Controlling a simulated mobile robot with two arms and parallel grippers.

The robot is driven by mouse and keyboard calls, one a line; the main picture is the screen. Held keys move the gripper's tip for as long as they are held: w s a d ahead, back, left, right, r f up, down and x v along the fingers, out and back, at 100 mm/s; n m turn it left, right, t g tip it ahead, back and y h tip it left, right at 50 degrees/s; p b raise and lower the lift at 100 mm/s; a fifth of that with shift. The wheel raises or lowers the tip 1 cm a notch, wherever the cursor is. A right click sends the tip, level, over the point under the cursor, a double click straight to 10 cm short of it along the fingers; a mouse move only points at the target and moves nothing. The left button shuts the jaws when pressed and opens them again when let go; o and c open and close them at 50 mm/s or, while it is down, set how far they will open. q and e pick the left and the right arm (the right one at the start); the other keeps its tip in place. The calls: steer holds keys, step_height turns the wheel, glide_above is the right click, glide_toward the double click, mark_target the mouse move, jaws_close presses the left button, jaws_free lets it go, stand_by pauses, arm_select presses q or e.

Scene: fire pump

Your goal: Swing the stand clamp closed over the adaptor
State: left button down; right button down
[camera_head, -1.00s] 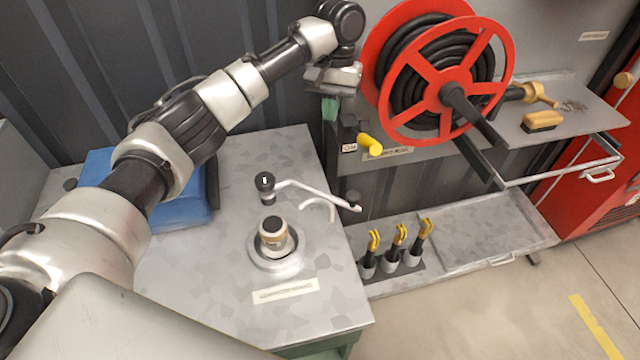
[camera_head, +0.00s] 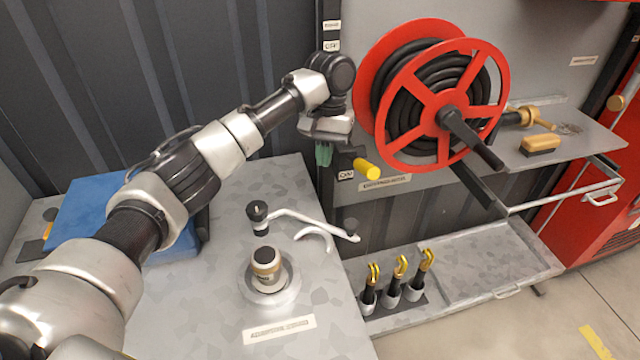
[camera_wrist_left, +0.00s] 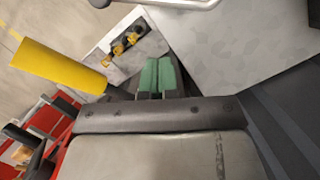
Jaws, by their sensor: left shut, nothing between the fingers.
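The adaptor (camera_head: 267,266), a white and dark cylinder with a tan band, stands upright in a round grey seat (camera_head: 287,288) on the metal bench. The stand clamp (camera_head: 312,222) is a white bent arm with a curved hook, pivoting on a black-topped post (camera_head: 258,216) behind the adaptor. It points right, apart from the adaptor and not over it. My left gripper (camera_head: 324,153) is shut and empty, above and behind the clamp, near a yellow-tipped lever (camera_head: 366,168). Its green fingertips (camera_wrist_left: 157,77) touch each other in the wrist view. My right gripper is not in view.
A red hose reel (camera_head: 432,100) hangs right of my left gripper. A blue case (camera_head: 110,215) lies on the bench's left. Several yellow-topped tools (camera_head: 400,268) stand in holders at lower right. A brush (camera_head: 540,143) sits on the shelf.

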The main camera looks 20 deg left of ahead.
mark_target(316, 221)
arm_select(q)
steer(key=p+x, duration=0.1)
steer(key=x, duration=0.7)
steer(key=shift+s+f, duration=0.1)
steer(key=shift+f, duration=0.25)
steer(key=s, duration=0.1)
steer(key=s+f+p, duration=0.1)
steer(key=shift+s+f, duration=0.25)
steer(key=shift+s, duration=0.1)
steer(key=shift+s+d+f, duration=0.1)
steer(key=shift+s+f, duration=0.2)
steer(key=shift+s, duration=0.25)
